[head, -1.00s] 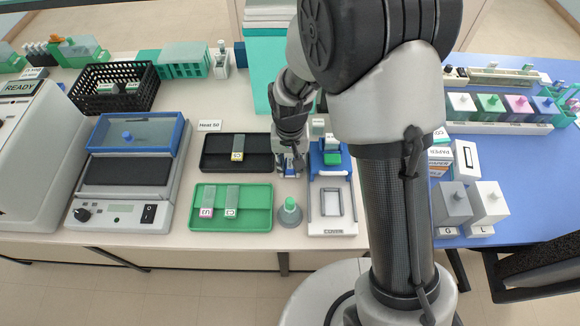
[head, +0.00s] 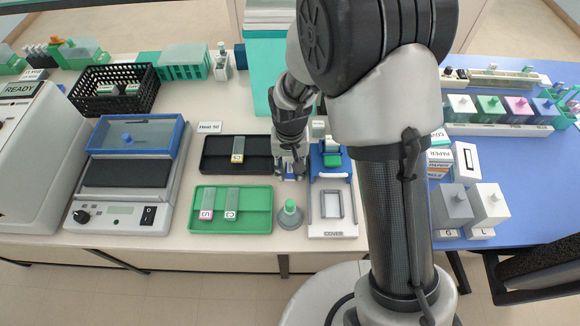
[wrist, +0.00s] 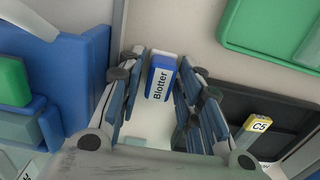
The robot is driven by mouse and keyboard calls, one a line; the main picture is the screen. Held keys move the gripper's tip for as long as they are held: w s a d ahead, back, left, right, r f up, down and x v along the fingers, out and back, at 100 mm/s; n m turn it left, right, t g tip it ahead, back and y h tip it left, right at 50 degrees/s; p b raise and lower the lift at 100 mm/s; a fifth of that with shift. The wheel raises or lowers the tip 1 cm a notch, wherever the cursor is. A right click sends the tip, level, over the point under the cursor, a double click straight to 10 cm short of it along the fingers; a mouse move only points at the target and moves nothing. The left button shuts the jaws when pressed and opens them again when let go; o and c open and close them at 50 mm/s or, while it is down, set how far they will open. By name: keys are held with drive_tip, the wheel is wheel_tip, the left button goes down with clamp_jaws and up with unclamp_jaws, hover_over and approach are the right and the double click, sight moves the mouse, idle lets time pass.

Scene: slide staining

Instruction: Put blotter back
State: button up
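The blotter (wrist: 161,77) is a small blue-and-white block with "Blotter" written on it. In the wrist view it is between the two fingers of my gripper (wrist: 160,90). A narrow light gap shows on its left side, and its right side is close to the other finger; I see no clear grip on both sides. In the head view my gripper (head: 291,172) points down over the bench, between the black tray and the white cover stand. Its fingers partly hide the blotter there.
A black tray (head: 212,167) with a slide is left of my gripper. A green tray (head: 254,222) with two slides and a grey-green bottle (head: 290,212) are nearer the front.

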wheel_tip(320, 180, up, 12)
drive_tip(key=p, duration=0.4)
wheel_tip(320, 180, up, 9)
drive_tip(key=t, duration=0.1)
hover_over(290, 168)
drive_tip(key=s+d, duration=0.3)
drive_tip(key=d, duration=0.1)
drive_tip(key=s+d+r+t, duration=0.1)
drive_tip(key=s+d+r, duration=0.3)
drive_tip(key=s, duration=0.4)
drive_tip(key=s+d+r+t, duration=0.2)
drive_tip(key=s+d+r, duration=0.2)
drive_tip(key=s, duration=0.4)
drive_tip(key=shift+s+d+r+t, duration=0.25)
drive_tip(key=shift+d+r+t, duration=0.1)
drive_tip(key=shift+r, duration=0.3)
